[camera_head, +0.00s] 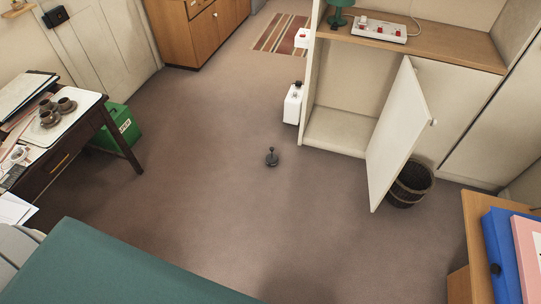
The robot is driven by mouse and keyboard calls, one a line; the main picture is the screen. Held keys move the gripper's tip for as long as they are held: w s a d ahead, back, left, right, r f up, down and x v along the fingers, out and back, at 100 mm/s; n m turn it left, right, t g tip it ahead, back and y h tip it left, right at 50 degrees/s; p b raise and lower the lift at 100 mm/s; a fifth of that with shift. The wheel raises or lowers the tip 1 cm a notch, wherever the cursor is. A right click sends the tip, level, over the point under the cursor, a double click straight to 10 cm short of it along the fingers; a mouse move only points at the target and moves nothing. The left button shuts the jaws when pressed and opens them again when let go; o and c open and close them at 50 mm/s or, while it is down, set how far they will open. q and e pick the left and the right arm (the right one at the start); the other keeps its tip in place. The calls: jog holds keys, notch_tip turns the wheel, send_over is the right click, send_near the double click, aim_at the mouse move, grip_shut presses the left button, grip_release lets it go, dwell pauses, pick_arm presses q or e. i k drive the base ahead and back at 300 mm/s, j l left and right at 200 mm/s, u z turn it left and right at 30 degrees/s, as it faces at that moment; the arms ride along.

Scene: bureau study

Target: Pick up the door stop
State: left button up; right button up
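A small dark object with a round base and a short upright knob, which looks like the door stop (271,157), stands on the brown carpet near the middle of the head view. Nothing touches it and clear floor surrounds it. Neither of my grippers shows in this view.
An open white cabinet door (397,135) juts over the floor at right, by a wicker basket (410,184). A desk (68,148) and green box (119,127) stand left. A teal surface (110,268) fills the lower left. Carpet around the middle is free.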

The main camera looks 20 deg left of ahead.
aim_at(272, 159)
jog(key=i+u, duration=0.2)
jog(key=u, duration=0.2)
jog(key=i+u, duration=0.2)
jog(key=u, duration=0.15)
